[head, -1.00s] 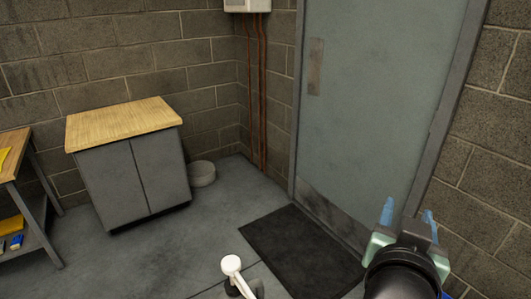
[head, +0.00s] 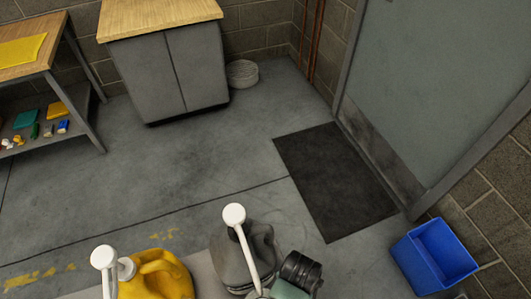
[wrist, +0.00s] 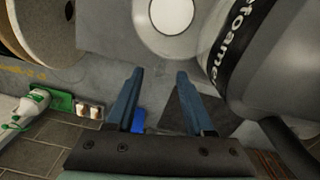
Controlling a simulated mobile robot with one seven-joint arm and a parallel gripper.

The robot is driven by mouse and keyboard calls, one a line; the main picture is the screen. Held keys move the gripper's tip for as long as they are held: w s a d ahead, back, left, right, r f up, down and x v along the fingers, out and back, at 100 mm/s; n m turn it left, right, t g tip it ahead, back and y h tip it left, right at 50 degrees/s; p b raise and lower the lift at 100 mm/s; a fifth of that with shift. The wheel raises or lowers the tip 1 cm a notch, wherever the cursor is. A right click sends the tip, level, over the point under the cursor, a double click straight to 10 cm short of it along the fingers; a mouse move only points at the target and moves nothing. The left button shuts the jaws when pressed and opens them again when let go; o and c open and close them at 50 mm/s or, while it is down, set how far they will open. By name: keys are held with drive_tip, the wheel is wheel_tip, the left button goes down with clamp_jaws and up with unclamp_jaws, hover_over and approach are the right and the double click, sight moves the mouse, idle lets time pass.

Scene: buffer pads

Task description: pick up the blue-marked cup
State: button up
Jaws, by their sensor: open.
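I cannot make out a blue-marked cup in either view. My gripper's two blue fingers (wrist: 160,74) stand apart with nothing between them in the wrist view. In the head view, only part of my gripper (head: 291,287) shows at the bottom edge, next to the grey jug, and its fingertips are out of sight. Small items (head: 62,126) on the shelf at the left, one blue and white, are too small to identify.
A yellow jug (head: 160,275) and a grey jug (head: 262,240), both with white pumps, stand close at the bottom. A blue bin (head: 436,258) is at the right by a black mat (head: 335,185). A grey cabinet (head: 172,75) stands behind. The middle floor is clear.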

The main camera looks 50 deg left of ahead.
drive_tip(key=f, duration=0.4)
drive_tip(key=f+b, duration=0.1)
drive_tip(key=f, duration=0.3)
drive_tip(key=shift+w+d, duration=0.1)
drive_tip(key=shift+w, duration=0.1)
clamp_jaws()
idle(1.2)
